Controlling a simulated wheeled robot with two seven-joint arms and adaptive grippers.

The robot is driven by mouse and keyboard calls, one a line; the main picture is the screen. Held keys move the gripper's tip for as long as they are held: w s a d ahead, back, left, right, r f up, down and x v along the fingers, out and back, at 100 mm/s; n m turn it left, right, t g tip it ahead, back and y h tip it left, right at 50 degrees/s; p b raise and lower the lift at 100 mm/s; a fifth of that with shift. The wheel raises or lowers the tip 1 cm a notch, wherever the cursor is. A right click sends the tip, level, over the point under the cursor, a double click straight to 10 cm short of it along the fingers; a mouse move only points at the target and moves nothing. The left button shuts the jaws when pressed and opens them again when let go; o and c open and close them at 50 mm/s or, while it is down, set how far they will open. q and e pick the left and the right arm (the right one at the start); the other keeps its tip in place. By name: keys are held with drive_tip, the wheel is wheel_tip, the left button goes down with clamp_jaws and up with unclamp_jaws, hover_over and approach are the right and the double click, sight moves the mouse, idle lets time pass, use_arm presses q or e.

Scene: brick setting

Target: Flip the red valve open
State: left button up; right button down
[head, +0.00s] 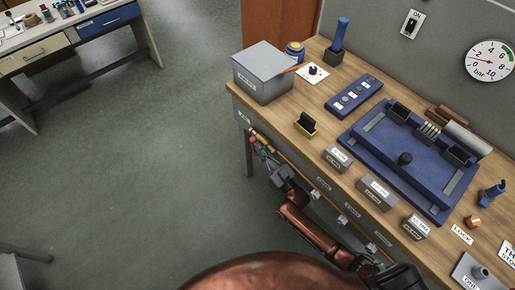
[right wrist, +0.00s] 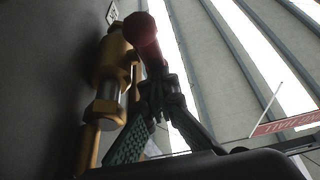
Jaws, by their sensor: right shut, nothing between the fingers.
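The red valve handle (right wrist: 141,30) is a round-ended lever in the right wrist view, joined beside a brass pipe body (right wrist: 112,72) with a silver section. My right gripper (right wrist: 162,92) is shut and empty, with its dark tips together by the lower end of the red handle. I cannot tell whether they touch it. In the head view my right gripper (head: 264,150) is small, at the workbench's left front edge, where the valve is too small to make out clearly. My left gripper is not in view.
The wooden workbench (head: 296,112) carries a grey box (head: 264,72), a blue tray (head: 375,160) and several small labelled blocks. A pressure gauge (head: 490,60) hangs on the wall panel. Drawer fronts lie beside my right arm. The floor (head: 180,130) to the left is clear.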

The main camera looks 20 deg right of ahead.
drive_tip(key=shift+w+r+p, duration=0.25)
drive_tip(key=shift+r+p, duration=0.05)
drive_tip(key=shift+r, duration=0.05)
drive_tip(key=shift+w+a+r+p, duration=0.3)
drive_tip(key=shift+w+p, duration=0.1)
drive_tip(key=shift+w, duration=0.2)
idle(0.4)
drive_tip(key=shift+f, duration=0.1)
idle(1.1)
drive_tip(key=v, duration=1.2)
idle(0.3)
